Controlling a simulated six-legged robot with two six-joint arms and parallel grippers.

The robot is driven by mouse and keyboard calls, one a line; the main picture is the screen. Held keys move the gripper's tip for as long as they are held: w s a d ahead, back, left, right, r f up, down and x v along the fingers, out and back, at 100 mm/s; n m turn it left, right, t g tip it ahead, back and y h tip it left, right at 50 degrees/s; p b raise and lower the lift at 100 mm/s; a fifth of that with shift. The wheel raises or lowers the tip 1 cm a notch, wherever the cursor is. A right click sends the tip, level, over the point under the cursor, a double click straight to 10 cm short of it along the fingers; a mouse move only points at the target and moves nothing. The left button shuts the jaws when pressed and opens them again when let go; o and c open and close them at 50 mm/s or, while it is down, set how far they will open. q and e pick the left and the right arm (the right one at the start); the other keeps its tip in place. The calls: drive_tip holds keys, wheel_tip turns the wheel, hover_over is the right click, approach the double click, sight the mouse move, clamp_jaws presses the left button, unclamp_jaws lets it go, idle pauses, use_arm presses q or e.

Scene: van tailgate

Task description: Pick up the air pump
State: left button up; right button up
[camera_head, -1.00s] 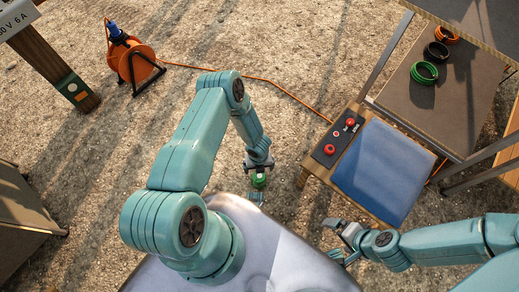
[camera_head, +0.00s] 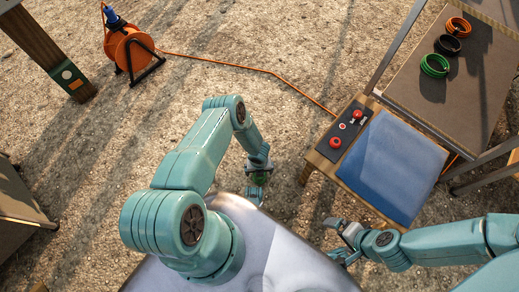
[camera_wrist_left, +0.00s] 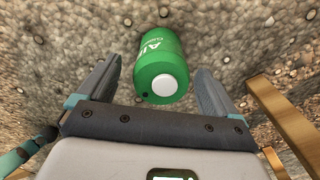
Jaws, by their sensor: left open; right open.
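The air pump is a green cylinder (camera_wrist_left: 160,60) with white lettering and a round white end cap, on the gravel ground in the left wrist view. My left gripper (camera_wrist_left: 158,80) is open, with one finger on each side of the pump. I cannot tell whether either finger touches it. In the head view a small part of the green pump (camera_head: 259,179) shows at the left gripper (camera_head: 257,182), mostly covered by it. My right gripper (camera_head: 345,243) is open and empty, low in the head view, well to the right of the pump.
A low wooden bench with a blue pad (camera_head: 390,166) and a black panel with red buttons (camera_head: 346,132) stands right of my left gripper. An orange cable reel (camera_head: 130,50) stands at the upper left. Coiled hoses (camera_head: 435,65) lie on a board at the upper right.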

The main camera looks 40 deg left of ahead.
use_arm(q)
wheel_tip(320, 180, down, 4)
drive_tip(key=shift+d+r+b, duration=0.1)
drive_tip(key=shift+b, duration=0.8)
drive_tip(key=c, duration=1.3)
drive_tip(key=shift+r, duration=0.1)
drive_tip(key=shift+c, duration=0.2)
wheel_tip(320, 180, up, 8)
drive_tip(key=p, duration=0.5)
drive_tip(key=shift+r+p, duration=0.15)
drive_tip(key=shift+p, duration=0.15)
wheel_tip(320, 180, up, 30)
drive_tip(key=p, duration=1.6)
drive_tip(key=shift+f, duration=0.25)
